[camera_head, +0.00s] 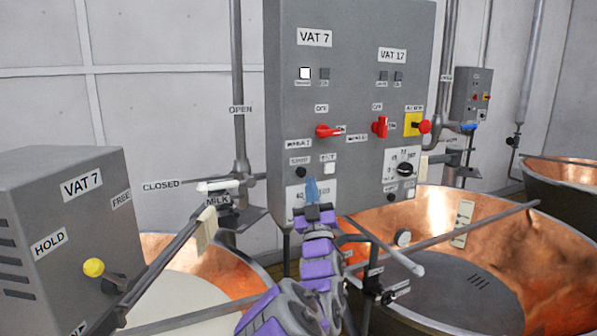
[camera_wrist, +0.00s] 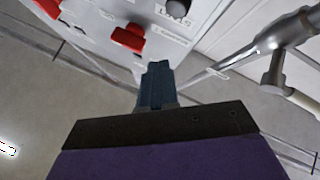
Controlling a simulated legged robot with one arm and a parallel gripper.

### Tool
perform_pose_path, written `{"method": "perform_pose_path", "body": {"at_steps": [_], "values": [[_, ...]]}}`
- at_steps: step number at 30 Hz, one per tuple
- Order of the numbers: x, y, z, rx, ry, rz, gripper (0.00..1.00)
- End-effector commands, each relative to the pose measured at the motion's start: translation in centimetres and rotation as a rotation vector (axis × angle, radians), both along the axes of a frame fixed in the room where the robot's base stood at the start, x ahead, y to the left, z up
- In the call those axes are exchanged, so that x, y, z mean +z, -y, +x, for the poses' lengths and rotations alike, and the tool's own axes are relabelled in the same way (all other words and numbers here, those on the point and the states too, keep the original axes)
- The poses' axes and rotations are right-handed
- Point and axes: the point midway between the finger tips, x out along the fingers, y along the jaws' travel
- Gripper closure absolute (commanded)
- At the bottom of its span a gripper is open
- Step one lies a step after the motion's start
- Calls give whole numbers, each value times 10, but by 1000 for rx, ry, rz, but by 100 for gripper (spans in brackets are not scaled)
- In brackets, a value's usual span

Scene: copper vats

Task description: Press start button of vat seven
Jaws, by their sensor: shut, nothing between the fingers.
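The grey control box (camera_head: 350,110) has a "VAT 7" label (camera_head: 315,38) on its left half and "VAT 17" on its right. Under the VAT 7 red switch (camera_head: 328,131) sit a small dark round button (camera_head: 301,172) on the left and a white one (camera_head: 330,169) on the right. In the wrist view a dark round button (camera_wrist: 179,7) shows beside a label that seems to read START. My gripper (camera_head: 312,182) is shut and empty. Its blue fingertips (camera_wrist: 156,70) are at the box's lower left, just below and between the two buttons in the head view; contact cannot be told.
A second grey box labelled VAT 7 (camera_head: 60,225), with a yellow-knobbed lever (camera_head: 94,267), stands at left. A red and yellow stop switch (camera_head: 423,126) is on the control box's right. Copper vats (camera_head: 540,262) and metal bars (camera_head: 450,240) lie below and around my arm.

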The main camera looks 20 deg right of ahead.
Motion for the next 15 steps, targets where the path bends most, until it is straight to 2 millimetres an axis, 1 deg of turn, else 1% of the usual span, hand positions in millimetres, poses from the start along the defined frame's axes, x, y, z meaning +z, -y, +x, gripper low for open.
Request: {"method": "perform_pose_path", "body": {"at_steps": [1,6,9,15], "values": [[2,3,7,-1,2,3,100],[0,8,28,0,0,9,100],[-1,9,37,-2,-1,10,100],[0,2,47,-3,1,4,100]]}}
